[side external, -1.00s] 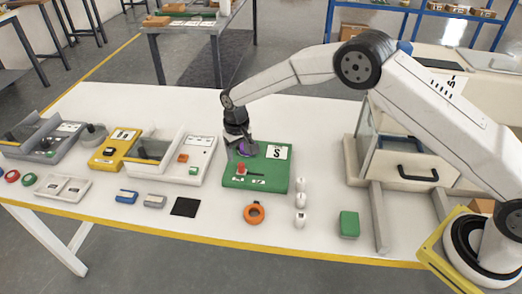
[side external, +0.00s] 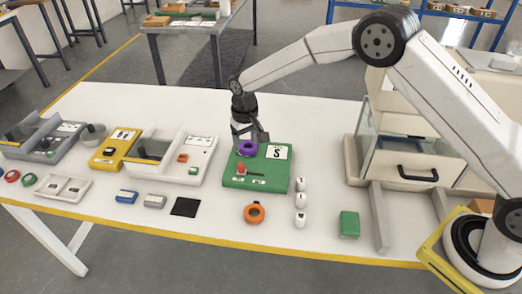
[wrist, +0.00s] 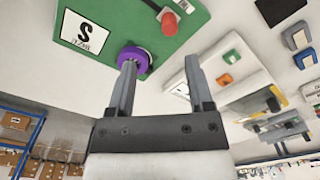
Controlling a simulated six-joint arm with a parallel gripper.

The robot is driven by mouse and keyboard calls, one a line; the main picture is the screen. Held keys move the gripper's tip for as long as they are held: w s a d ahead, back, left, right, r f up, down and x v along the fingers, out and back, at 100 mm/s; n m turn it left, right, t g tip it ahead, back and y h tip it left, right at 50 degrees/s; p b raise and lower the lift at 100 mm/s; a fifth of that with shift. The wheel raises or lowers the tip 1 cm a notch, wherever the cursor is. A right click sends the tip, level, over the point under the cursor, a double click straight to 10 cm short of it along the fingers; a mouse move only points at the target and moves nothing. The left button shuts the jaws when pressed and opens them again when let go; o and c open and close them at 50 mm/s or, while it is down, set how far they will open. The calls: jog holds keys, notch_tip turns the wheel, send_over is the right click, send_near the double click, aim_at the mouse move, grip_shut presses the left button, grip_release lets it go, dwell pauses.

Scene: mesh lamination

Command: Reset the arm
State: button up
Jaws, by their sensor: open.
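My gripper (side external: 250,138) is open and empty, just above the back of the green board (side external: 256,184) in the side view. In the wrist view its two fingers (wrist: 161,64) stand wide apart with nothing between them. A purple ring (side external: 247,149) sits on the board at its back left, right below the gripper. In the wrist view the ring (wrist: 135,58) is partly hidden behind the left finger. The board also carries a white card marked S (side external: 276,152) and a red knob (side external: 241,169).
An orange ring (side external: 255,212), several white cylinders (side external: 300,201) and a green block (side external: 349,224) lie near the front. A glass-sided cabinet (side external: 404,150) stands to the right. A yellow device (side external: 114,149) and a white-grey device (side external: 168,158) stand to the left.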

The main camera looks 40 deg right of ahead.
jog(key=s+d+r, duration=0.2)
jog(key=s+d, duration=0.2)
jog(key=s, duration=0.5)
jog(key=s+d+r+t, duration=0.1)
jog(key=s+d+r, duration=0.2)
jog(key=s, duration=0.6)
jog(key=s+d+r+t, duration=0.1)
jog(key=s+d+r, duration=0.2)
jog(key=s, duration=0.6)
jog(key=shift+s+d, duration=0.3)
jog(key=shift+d, duration=0.9)
